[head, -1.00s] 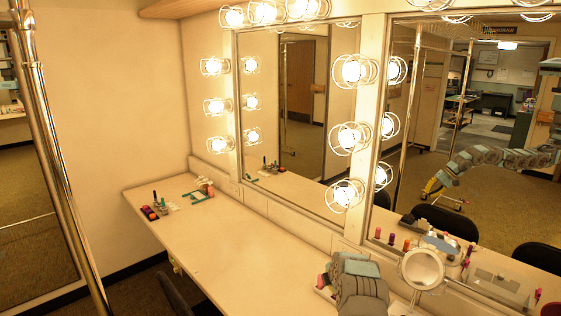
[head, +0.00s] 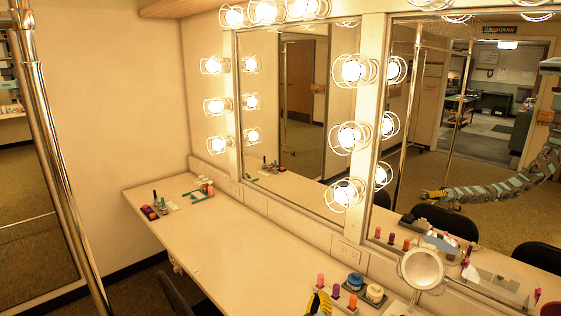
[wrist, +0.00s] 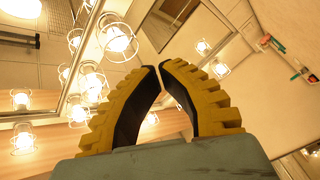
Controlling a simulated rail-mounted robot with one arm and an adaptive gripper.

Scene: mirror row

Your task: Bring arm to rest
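My gripper (head: 319,302) shows only in part at the bottom edge of the head view, as a yellow and black tip over the near end of the counter. In the wrist view my gripper (wrist: 158,67) has two yellow, ribbed fingers with black inner pads. The fingers bow apart in the middle and their tips come together, with nothing seen held between them. My arm is reflected in the right mirror (head: 478,130), stretched roughly level with the yellow gripper at its left end.
The white counter (head: 225,245) is clear in its middle. Near my gripper stand lipsticks (head: 336,291), jars (head: 375,293) and a round mirror (head: 422,268). Caged bulbs (head: 348,136) line the mirror frames. Small cosmetics (head: 150,212) lie at the far end. A chair (head: 180,297) is below.

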